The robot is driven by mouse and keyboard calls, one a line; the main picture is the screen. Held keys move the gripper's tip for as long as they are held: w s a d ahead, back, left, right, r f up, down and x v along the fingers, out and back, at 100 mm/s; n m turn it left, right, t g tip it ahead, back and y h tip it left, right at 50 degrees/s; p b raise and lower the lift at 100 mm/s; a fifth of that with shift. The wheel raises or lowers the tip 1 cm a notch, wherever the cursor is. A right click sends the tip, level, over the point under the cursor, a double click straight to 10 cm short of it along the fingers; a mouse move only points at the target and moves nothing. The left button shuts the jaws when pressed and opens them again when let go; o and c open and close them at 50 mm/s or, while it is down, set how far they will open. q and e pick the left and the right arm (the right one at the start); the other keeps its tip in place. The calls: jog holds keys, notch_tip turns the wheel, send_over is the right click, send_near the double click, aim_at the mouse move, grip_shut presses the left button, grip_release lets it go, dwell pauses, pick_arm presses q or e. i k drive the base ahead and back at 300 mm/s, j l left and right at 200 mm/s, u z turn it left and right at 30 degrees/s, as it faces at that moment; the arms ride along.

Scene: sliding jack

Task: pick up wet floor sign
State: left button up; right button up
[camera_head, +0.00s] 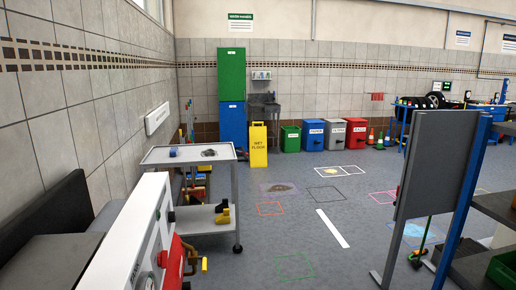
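The yellow wet floor sign (258,146) stands upright on the grey floor near the back wall. Dark lettering shows on its front. It stands in front of the blue lower part of a tall cabinet and left of the green bin. Neither of my grippers shows in the head view, so I cannot see whether they are open or shut.
A grey cart (187,156) stands left of centre, with a white and red machine (143,240) in front of it. Several coloured bins, including a green bin (290,139), line the back wall. A grey panel (432,165) stands right. The central floor (300,235) is mostly clear, with marked outlines.

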aim_at(257, 135)
jog(key=i+l+z, duration=0.15)
jog(key=i+l, duration=1)
jog(key=i+u, duration=0.3)
jog(key=i, duration=1.95)
jog(key=i+z, duration=0.45)
jog(key=i, duration=1.75)
jog(key=i+j+u, duration=0.15)
jog(key=i+u, duration=0.15)
jog(key=i, duration=1)
jog(key=i+l+u, duration=0.15)
jog(key=i+u, duration=0.15)
jog(key=i, duration=1)
